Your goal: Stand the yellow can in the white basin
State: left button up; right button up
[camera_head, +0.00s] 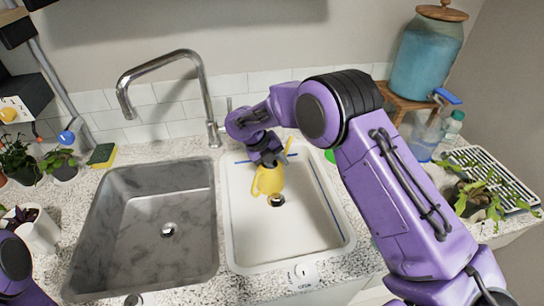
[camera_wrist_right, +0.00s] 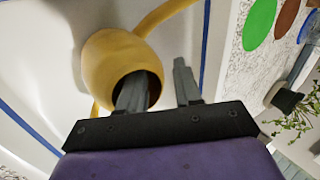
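The yellow can (camera_head: 268,181) is inside the white basin (camera_head: 300,228), close to the drain, and looks about upright. I cannot tell for sure whether its base rests on the floor. My right gripper (camera_head: 268,158) is at its top. In the right wrist view, the can (camera_wrist_right: 112,58) shows its dark opening, and my right gripper (camera_wrist_right: 160,88) straddles the rim. One finger is inside the opening; the other is outside, with a gap to the wall, so the gripper looks open. My left gripper is out of view; only part of that arm shows at lower left.
A grey basin (camera_head: 150,225) lies left of the white one, with a tall faucet (camera_head: 205,95) behind. A sponge (camera_head: 102,155) and potted plants stand at left.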

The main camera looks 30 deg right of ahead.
jog(key=s+b+v, duration=0.1)
jog(key=v, duration=1)
jog(key=shift+w+r+b, duration=0.2)
jog(key=shift+w+b, duration=0.1)
jog(key=shift+w, duration=0.2)
jog(key=shift+a, duration=0.1)
